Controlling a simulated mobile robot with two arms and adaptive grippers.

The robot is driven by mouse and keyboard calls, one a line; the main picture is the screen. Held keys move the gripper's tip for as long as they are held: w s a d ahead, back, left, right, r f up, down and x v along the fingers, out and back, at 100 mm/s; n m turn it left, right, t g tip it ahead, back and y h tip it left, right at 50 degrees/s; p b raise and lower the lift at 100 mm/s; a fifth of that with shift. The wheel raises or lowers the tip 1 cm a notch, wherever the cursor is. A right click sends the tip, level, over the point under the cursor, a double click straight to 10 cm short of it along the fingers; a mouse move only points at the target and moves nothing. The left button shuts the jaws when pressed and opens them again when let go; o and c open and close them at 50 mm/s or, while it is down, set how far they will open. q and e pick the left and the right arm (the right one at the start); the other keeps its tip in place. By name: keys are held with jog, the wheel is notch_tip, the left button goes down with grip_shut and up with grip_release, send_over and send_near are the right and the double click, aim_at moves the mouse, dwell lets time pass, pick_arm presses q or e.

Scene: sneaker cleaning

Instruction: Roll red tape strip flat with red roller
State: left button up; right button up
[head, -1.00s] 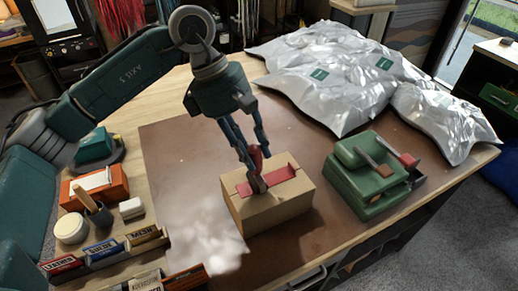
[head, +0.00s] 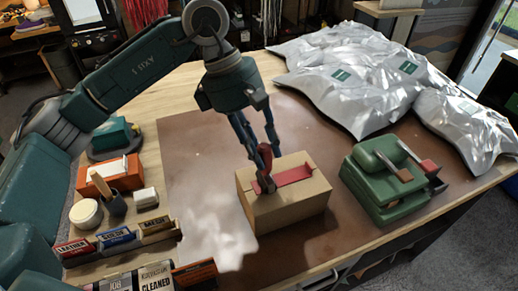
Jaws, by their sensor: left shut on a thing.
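A cardboard box (head: 291,212) sits on the brown mat (head: 200,150) in the head view. A red tape strip (head: 294,175) lies across the box's top. My left gripper (head: 264,172) points down at the left part of the box top and is shut on the red roller (head: 265,156). The roller is at the strip's left end; the fingers partly hide it, and I cannot tell whether it touches the tape. My right gripper is not in view.
A green tape dispenser (head: 388,178) stands right of the box. Silvery bags (head: 345,75) lie at the back right. At left are an orange box (head: 110,173), a white jar (head: 85,214) and labelled dividers (head: 118,238). The mat's front left is clear.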

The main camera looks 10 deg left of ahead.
pick_arm(q)
jog(key=shift+w+d, duration=0.65)
jog(key=shift+d, duration=0.25)
jog(key=shift+w+d, duration=0.6)
jog(key=shift+d, duration=0.3)
jog(key=shift+d, duration=0.1)
jog(key=shift+w+d, duration=0.65)
jog(key=shift+d, duration=0.25)
jog(key=shift+d, duration=0.1)
jog(key=shift+w+d+f, duration=0.1)
jog(key=shift+w+d, duration=0.55)
jog(key=shift+d, duration=0.25)
